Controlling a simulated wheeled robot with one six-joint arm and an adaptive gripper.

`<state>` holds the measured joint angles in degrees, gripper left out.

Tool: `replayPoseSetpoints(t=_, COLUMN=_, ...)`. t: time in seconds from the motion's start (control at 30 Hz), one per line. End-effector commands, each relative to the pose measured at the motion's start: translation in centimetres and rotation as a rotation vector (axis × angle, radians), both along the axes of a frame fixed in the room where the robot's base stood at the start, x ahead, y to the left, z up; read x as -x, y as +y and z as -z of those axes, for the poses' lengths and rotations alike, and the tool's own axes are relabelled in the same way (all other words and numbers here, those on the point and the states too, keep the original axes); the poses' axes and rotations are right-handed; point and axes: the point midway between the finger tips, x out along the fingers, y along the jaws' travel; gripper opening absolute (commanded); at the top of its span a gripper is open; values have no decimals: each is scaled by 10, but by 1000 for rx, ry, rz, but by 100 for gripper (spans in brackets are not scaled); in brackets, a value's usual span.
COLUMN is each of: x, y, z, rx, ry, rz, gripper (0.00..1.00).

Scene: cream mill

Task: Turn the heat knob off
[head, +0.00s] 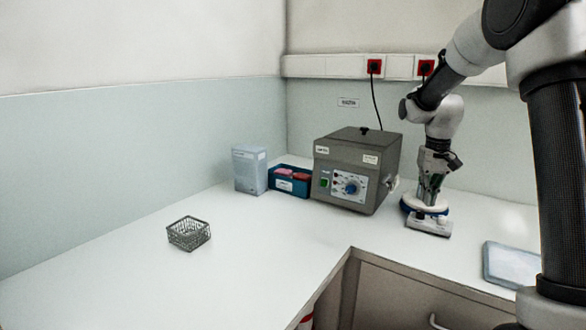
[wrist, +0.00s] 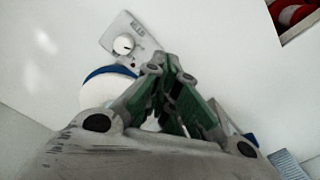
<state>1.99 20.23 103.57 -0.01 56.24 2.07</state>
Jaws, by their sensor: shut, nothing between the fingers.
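A grey box-shaped heating unit (head: 366,150) stands against the back wall. Its front panel carries a round blue knob (head: 351,187) with a pale dial around it; the pointer setting is too small to read. A green switch (head: 324,183) sits left of the knob. My gripper (head: 428,201) points down to the right of the unit, apart from the knob. It is shut and empty. In the wrist view, its green-sided fingers (wrist: 164,66) come together over the counter; the blue knob is not visible there.
A white round item with a blue rim (head: 410,207) and a small pale device (head: 430,227) are close to my gripper. A blue bin (head: 290,190), a pale carton (head: 249,170) and a wire basket (head: 189,233) stand left. The front-left counter is clear.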

Motion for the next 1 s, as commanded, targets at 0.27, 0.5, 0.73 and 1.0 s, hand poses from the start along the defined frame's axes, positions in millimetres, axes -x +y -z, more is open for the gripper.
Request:
replayPoseSetpoints(t=0.27, x=0, y=0, z=37, rx=0, ry=1, rz=0, gripper=0)
replayPoseSetpoints(t=0.5, x=0, y=0, z=52, rx=0, ry=2, rz=0, gripper=0)
replayPoseSetpoints(t=0.73, x=2, y=0, z=57, rx=-2, ry=8, rz=1, gripper=0)
replayPoseSetpoints(t=1.0, x=2, y=1, z=57, rx=-3, ry=10, rz=2, gripper=0)
